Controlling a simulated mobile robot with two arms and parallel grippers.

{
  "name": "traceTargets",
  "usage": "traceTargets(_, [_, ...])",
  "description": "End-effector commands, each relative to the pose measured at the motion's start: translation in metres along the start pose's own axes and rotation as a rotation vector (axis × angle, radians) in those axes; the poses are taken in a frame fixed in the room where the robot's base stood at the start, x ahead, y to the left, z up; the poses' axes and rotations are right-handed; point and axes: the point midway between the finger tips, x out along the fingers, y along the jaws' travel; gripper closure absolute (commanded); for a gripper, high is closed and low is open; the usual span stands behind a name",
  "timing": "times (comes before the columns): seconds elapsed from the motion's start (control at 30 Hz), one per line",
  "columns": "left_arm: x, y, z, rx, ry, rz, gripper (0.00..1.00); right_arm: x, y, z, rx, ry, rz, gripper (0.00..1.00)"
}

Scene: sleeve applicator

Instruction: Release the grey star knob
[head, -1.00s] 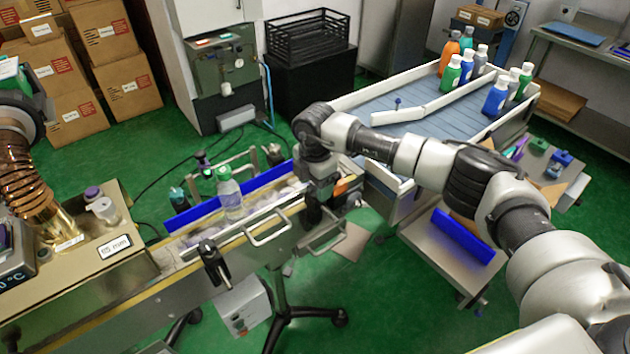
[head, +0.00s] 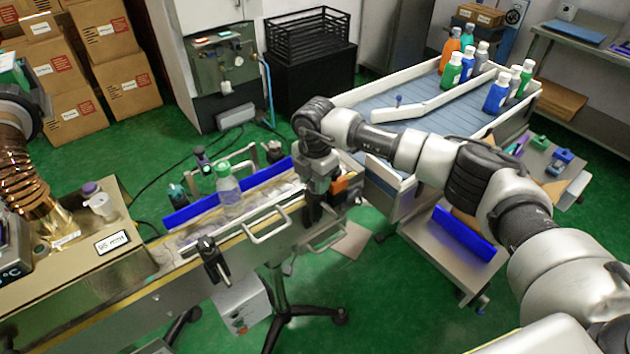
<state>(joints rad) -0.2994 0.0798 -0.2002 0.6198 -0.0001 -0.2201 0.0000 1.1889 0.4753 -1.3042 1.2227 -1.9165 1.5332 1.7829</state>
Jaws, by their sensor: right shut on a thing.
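My right gripper (head: 312,212) points down at the near rail of the conveyor (head: 185,262), at its right end. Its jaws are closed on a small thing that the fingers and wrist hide. I take it for the grey star knob, but its shape and colour do not show. An orange part (head: 340,184) shows just right of the gripper. My left gripper is not in view.
A clear bottle with a green cap (head: 229,190) stands on the conveyor, left of my gripper. Wire handles (head: 266,227) and a black clamp knob (head: 213,260) stick out at the near side. A display (head: 112,242) appears to read 95 mm.

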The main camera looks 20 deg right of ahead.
Motion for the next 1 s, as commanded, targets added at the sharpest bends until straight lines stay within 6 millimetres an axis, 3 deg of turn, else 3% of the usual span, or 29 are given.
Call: traceTargets(1.0, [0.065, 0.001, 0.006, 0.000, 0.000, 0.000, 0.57, 0.002, 0.000, 0.001, -0.948, -0.002, 0.002, 0.85])
